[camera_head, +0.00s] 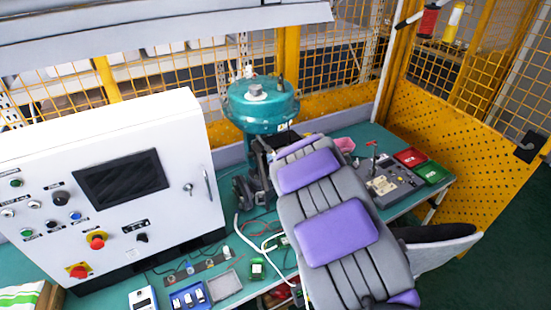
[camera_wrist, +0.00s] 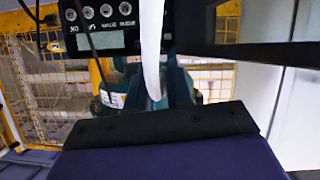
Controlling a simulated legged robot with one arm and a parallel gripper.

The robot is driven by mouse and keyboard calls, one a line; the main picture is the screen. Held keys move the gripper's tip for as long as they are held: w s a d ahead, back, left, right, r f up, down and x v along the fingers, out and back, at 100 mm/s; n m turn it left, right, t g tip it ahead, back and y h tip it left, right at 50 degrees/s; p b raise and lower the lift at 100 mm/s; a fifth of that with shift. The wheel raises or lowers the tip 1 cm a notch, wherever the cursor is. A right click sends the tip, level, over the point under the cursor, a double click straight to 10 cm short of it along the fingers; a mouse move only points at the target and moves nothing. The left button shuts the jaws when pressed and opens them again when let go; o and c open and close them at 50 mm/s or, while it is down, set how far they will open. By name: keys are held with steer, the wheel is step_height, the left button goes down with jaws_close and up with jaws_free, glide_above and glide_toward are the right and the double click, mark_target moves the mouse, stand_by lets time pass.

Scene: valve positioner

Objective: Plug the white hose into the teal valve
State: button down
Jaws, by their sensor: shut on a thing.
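The teal valve (camera_head: 262,105) stands upright at the back of the bench in the head view. Its lower part is partly hidden by my arm. In the wrist view, part of its teal body (camera_wrist: 153,88) shows behind the white hose (camera_wrist: 151,45). The hose rises as a pale band in front of a black panel with several round ports (camera_wrist: 106,11). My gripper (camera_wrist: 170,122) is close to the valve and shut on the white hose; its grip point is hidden. In the head view, the hose (camera_head: 240,232) loops over the bench left of my arm.
A white control cabinet (camera_head: 110,215) with a dark screen stands left of the valve. Small parts and tools lie along the bench front. A grey control box (camera_head: 392,185) and red and green cases sit at right. Yellow mesh fencing (camera_head: 470,120) encloses the bench.

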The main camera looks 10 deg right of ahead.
steer(key=shift+w, duration=0.15)
steer(key=c, duration=0.9)
jaws_free()
steer(key=shift+c, duration=0.2)
